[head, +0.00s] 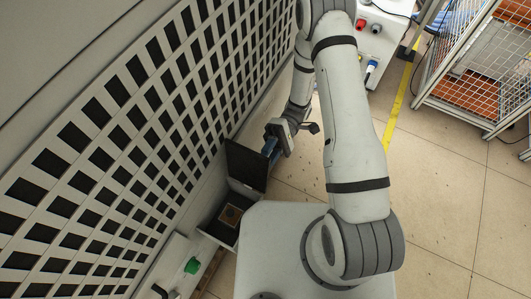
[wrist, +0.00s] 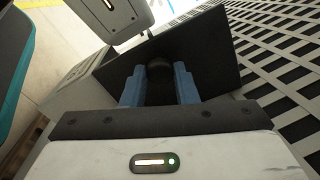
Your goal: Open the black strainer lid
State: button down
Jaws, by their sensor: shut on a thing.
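The black strainer lid (head: 246,166) stands raised, close to upright, at the far end of a light grey box (head: 213,232). The open box shows a dark inside with a square brownish part (head: 230,215) in it. My gripper (head: 270,147) is at the lid's upper right part, on the side away from the box opening. In the wrist view the lid (wrist: 215,50) fills the space beyond the blue fingers. My gripper (wrist: 159,82) is shut on a dark rounded knob (wrist: 159,68) on the lid.
A perforated white panel wall (head: 120,130) runs close along the left of the box. A green knob (head: 192,265) sits on a grey unit nearer me. A wire-mesh cart (head: 480,70) stands at the upper right. The tiled floor (head: 445,190) at right is clear.

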dwell(0.3)
jog(key=c, duration=1.1)
grip_release()
jog(key=v, duration=0.7)
jog(key=shift+w+d+f, duration=0.1)
jog(key=shift+w, duration=0.25)
jog(key=s+d+r+m+t+h+p, duration=0.1)
jog(key=r+t+p, duration=0.5)
jog(key=r, duration=0.8)
jog(key=s+d+r+m+t+h+p, duration=0.2)
jog(key=d+r+m+t+h+p, duration=0.2)
jog(key=r, duration=1)
jog(key=s+d+r+m+t+h+p, duration=0.2)
jog(key=d+r+t+p, duration=0.6)
jog(key=r, duration=0.6)
jog(key=shift+s+d+r+m+t+h, duration=0.1)
jog(key=shift+d+r+m+t+h, duration=0.15)
jog(key=shift+m+t, duration=0.3)
jog(key=shift+s+d+r+m+t+h, duration=0.15)
jog(key=shift+d+m+t+h, duration=0.2)
jog(key=shift+t, duration=0.4)
